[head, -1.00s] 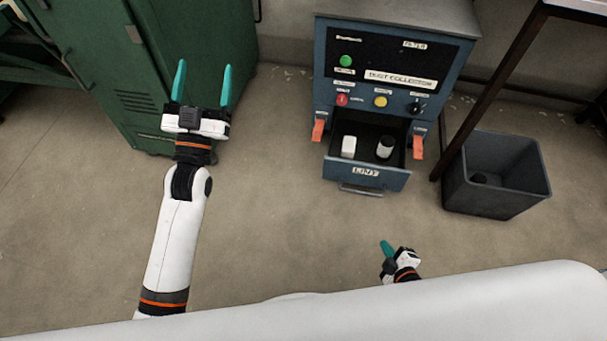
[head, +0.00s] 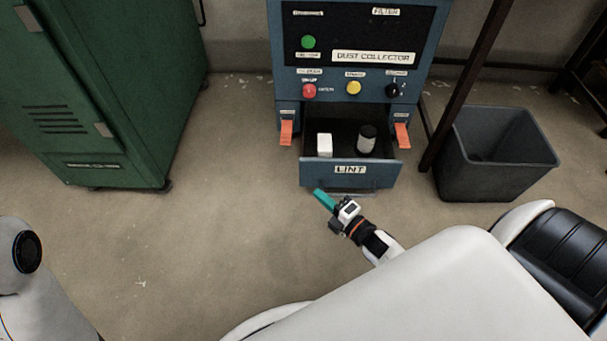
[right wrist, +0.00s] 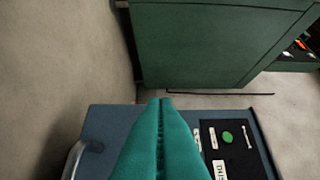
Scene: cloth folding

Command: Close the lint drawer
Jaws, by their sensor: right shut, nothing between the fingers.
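The lint drawer (head: 349,173) is pulled out from the blue dust collector (head: 355,88), and its front carries a LINT label. A white block (head: 324,145) and a dark cylinder with a pale band (head: 366,140) are inside it. My right gripper (head: 319,193) is shut and empty, just below the drawer front's left half and near its handle; I cannot tell whether it touches. In the right wrist view the closed teal fingers (right wrist: 160,101) stand in front of the blue machine. My left gripper is out of view.
Orange latches (head: 286,132) (head: 402,135) flank the drawer opening. A grey bin (head: 495,155) stands to the right beside a dark post (head: 468,85). A green cabinet (head: 95,95) stands at left. The floor between cabinet and drawer is clear.

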